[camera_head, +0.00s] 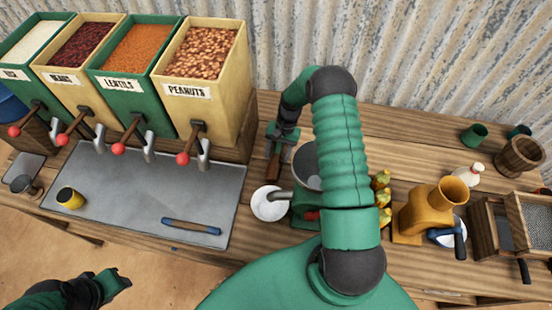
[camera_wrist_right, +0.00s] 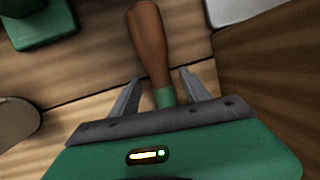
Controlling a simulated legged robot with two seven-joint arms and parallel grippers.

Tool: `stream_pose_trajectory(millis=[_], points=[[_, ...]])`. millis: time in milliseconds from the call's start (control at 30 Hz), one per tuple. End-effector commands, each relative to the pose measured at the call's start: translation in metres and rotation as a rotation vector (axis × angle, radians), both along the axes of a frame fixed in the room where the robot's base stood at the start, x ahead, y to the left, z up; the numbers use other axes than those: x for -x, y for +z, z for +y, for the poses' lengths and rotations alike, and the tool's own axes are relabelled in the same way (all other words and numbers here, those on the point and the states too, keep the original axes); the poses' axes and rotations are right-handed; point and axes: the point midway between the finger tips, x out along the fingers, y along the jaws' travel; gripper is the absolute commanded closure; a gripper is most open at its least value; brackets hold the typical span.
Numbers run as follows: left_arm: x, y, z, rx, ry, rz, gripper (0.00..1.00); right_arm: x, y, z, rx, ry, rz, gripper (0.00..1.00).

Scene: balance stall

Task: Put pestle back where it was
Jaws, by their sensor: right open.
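The pestle, a brown wooden piece with a green band, shows in the right wrist view (camera_wrist_right: 148,35) and in the head view (camera_head: 273,168). My right gripper (camera_wrist_right: 161,76) is open, with one finger on each side of the pestle near its green band. Gaps show between the fingers and the wood. In the head view my right gripper (camera_head: 278,148) is over the table behind the white dish, partly hard to make out. My left gripper (camera_head: 118,283) is low at the left, away from the pestle; its jaws are not clear.
Bins of grain, with the peanut bin (camera_head: 207,90) nearest, stand left of my right gripper. A white dish (camera_head: 266,208) and a grey bowl (camera_head: 306,168) are close by. A grey mat (camera_head: 140,195) lies left. A yellow grinder (camera_head: 430,210) stands right.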

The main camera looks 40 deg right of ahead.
Motion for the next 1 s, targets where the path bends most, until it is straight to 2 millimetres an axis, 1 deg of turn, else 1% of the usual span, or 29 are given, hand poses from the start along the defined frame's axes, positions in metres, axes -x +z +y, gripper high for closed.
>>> stream_pose_trajectory(millis=[133,167,567,900,1000], points=[[0.0001,-0.0005,0.0002,0.000,0.001,0.000,0.64,-0.0001,-0.0008,-0.0011,-0.001,0.001,0.000,0.45],[0.0001,-0.0006,0.0002,0.000,0.001,0.000,0.64,0.0000,-0.0011,-0.0016,-0.001,0.001,0.000,0.47],[0.0001,-0.0006,0.0001,0.000,0.000,0.000,0.64,0.0002,-0.0015,-0.0027,-0.003,0.000,0.001,0.99],[0.0000,-0.0007,0.0002,0.000,0.001,0.000,0.64,0.0001,-0.0014,-0.0023,-0.003,0.001,0.001,1.00],[0.0001,-0.0019,0.0002,0.000,0.001,0.000,0.64,-0.0005,0.0040,-0.0032,-0.002,0.001,-0.001,1.00]])
